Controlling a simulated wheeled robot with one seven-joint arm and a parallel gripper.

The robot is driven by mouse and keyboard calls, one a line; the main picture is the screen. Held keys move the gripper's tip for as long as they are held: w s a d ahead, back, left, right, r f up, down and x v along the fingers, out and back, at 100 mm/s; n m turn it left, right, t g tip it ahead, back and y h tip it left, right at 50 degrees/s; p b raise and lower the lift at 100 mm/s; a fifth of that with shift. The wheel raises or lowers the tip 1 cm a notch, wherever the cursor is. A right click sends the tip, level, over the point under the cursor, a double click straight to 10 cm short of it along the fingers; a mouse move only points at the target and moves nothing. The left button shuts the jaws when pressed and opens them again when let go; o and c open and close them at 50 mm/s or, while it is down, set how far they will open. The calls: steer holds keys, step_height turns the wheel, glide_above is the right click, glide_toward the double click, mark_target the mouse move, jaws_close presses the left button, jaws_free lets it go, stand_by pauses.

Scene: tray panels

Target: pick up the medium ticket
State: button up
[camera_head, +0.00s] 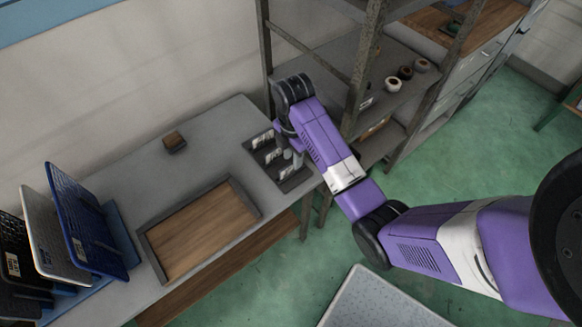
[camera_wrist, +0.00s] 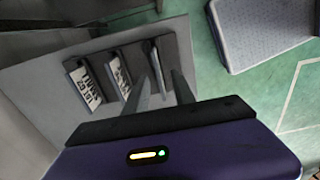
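A dark rack (camera_head: 277,184) holds three tickets in a row near the right end of the grey table; it also shows in the wrist view (camera_wrist: 118,94). In the wrist view, the left ticket (camera_wrist: 86,88) and the middle ticket (camera_wrist: 119,75) have white printed labels, too blurred to read surely. The right ticket (camera_wrist: 156,62) is seen nearly edge-on, its label hidden. My gripper (camera_wrist: 165,74) points down at the rack, its two fingers apart, with the tips close to the right ticket. I cannot tell whether they touch it. Which ticket is medium cannot be read.
A wooden-bottomed tray (camera_head: 205,228) lies on the table, with a small brown block (camera_head: 174,142) behind it. Upright blue and white panels (camera_head: 85,225) stand at the left. A metal shelf (camera_head: 360,75) rises close behind my arm.

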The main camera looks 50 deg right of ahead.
mark_target(291, 164)
steer(key=f, duration=0.4)
steer(key=shift+w+a+f, duration=0.15)
steer(key=shift+w, duration=0.05)
steer(key=shift+c, duration=0.2)
jaws_close()
